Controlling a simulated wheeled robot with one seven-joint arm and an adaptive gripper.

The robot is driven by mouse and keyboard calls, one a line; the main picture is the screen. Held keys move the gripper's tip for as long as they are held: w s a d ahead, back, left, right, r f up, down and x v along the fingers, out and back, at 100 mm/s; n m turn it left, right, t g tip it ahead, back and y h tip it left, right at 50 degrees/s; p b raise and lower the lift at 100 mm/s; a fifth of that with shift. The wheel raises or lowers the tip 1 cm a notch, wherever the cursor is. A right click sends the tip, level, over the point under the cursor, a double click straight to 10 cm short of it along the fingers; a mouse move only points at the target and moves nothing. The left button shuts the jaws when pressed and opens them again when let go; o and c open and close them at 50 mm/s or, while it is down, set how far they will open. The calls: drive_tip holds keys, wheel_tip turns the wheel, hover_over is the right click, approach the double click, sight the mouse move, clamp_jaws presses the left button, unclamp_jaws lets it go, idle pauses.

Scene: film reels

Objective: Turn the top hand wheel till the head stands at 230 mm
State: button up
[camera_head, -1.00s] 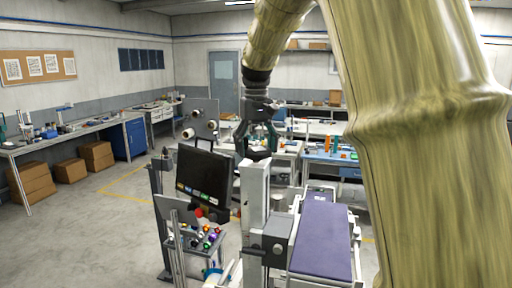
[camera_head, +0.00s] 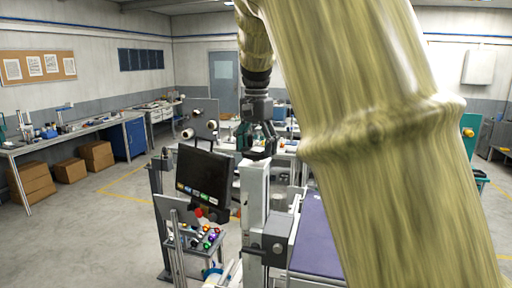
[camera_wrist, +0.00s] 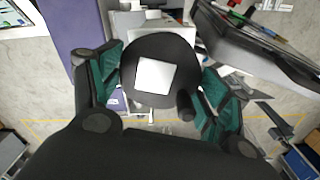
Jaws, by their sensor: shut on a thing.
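The top hand wheel (camera_wrist: 132,92) is a black disc with a pale square in its middle, and a small dark handle stands at its right edge in the wrist view. In the head view the wheel (camera_head: 257,156) sits on top of a pale upright column (camera_head: 254,195). My gripper (camera_wrist: 158,88) has its teal-padded fingers on either side of the wheel and is shut on it. In the head view my gripper (camera_head: 258,146) points down over the column. A grey block (camera_head: 274,240), which looks like the head, sits low on the column. No millimetre reading is legible.
A dark screen (camera_head: 203,176) stands close left of the column, with a panel of coloured buttons (camera_head: 208,240) below. A purple-topped conveyor (camera_head: 316,240) lies to the right, partly hidden by my arm. Open floor (camera_head: 105,235) lies at the left.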

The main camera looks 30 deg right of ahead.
sight(257, 149)
drive_tip(key=m, duration=1.2)
drive_tip(key=shift+m, duration=0.3)
idle(0.4)
drive_tip(key=o, duration=1)
drive_tip(key=shift+o, duration=0.2)
wheel_tip(257, 149, up, 12)
